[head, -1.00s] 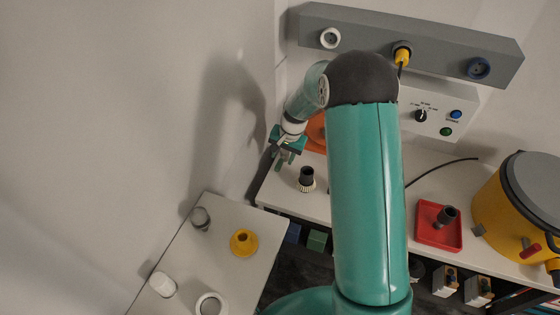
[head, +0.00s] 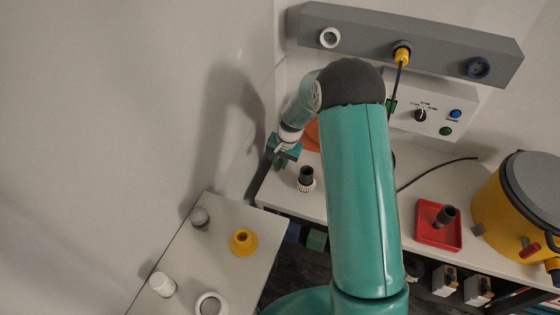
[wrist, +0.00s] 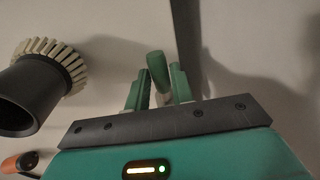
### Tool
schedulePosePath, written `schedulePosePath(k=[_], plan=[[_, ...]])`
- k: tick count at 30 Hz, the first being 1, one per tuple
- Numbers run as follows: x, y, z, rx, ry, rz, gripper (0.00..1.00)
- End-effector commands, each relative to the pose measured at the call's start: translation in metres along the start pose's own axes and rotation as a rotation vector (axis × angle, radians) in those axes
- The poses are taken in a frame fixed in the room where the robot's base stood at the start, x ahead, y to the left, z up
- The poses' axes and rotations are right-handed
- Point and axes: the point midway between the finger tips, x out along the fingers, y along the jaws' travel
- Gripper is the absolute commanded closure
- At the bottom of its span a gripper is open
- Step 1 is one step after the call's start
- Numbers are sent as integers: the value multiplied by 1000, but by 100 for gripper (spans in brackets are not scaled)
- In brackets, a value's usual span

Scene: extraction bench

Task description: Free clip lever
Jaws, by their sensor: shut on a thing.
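My gripper (wrist: 160,88) is shut on a green rounded lever (wrist: 156,66), which stands between its two green fingers in the wrist view. The lever's lower part and its clip are hidden behind the gripper's dark plate. In the head view my gripper (head: 281,160) is over the left end of the white bench, close to the wall; the lever is too small to make out there.
A black tube with a ribbed pale collar (head: 306,179) stands right of my gripper; it shows large in the wrist view (wrist: 35,90). An orange thing (head: 312,136) lies behind. A red tray (head: 439,232) and yellow pot (head: 510,215) stand right. A side table (head: 222,240) holds several fittings.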

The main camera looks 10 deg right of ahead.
Motion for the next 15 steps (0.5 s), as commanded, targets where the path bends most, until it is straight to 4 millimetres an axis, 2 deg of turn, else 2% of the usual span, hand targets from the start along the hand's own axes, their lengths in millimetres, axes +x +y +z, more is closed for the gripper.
schedulePosePath(k=[8, 15], plan=[[-1, 3, 0, -49, -11, -1, 100], [-3, 11, -3, -184, -37, -2, 100]])
